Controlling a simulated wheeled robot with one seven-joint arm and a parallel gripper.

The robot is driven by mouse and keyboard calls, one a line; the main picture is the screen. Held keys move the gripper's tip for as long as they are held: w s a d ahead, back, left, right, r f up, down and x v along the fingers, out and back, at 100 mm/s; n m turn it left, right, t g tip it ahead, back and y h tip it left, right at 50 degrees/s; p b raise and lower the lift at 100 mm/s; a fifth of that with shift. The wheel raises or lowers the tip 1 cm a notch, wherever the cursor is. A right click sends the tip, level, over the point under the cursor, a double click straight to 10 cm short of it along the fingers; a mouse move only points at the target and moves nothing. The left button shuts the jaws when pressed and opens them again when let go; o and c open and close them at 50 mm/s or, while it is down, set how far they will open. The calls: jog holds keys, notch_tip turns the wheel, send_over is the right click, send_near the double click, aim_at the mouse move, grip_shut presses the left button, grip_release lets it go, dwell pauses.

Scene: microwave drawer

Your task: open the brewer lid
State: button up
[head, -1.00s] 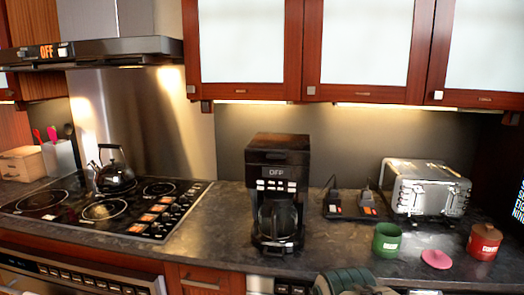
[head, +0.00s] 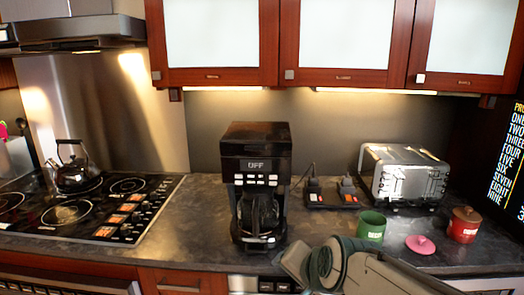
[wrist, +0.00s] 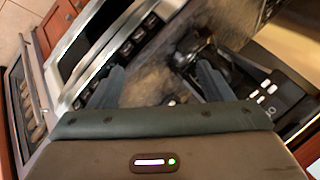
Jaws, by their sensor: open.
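The black brewer (head: 238,172) stands upright on the counter in the middle of the head view, its display reading OFF. Its lid (head: 256,135) is the flat dark top and looks closed. A glass carafe (head: 262,215) sits inside the brewer. My gripper (head: 306,262) is low in front of the counter, right of and below the brewer, apart from it. In the wrist view my gripper (wrist: 160,82) is open and empty, with the counter between its fingers. The brewer (wrist: 265,90) shows tilted at the right there; its lid cannot be made out.
Right of the brewer are a power strip (head: 330,196), a toaster (head: 403,175), a green cup (head: 371,227), a pink lid (head: 421,244) and a red canister (head: 464,225). A kettle (head: 72,172) stands on the stove at left. Upper cabinets (head: 284,80) hang above the brewer.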

jog(key=w+a+r+m+t+y, duration=0.2)
jog(key=w+a+r+m+t, duration=0.3)
jog(key=w+a+r+m, duration=0.35)
jog(key=m+t+h, duration=0.5)
jog(key=m+h, duration=0.1)
jog(key=m, duration=1.5)
send_near(255, 148)
jog(key=w+p, duration=0.1)
jog(key=w, duration=0.3)
jog(key=w+p, duration=0.2)
jog(key=w, duration=0.2)
jog(key=shift+w+d+f, duration=0.1)
jog(key=shift+w+d, duration=0.15)
jog(key=c, duration=1.3)
jog(key=shift+p, duration=0.3)
jog(key=shift+c, duration=0.4)
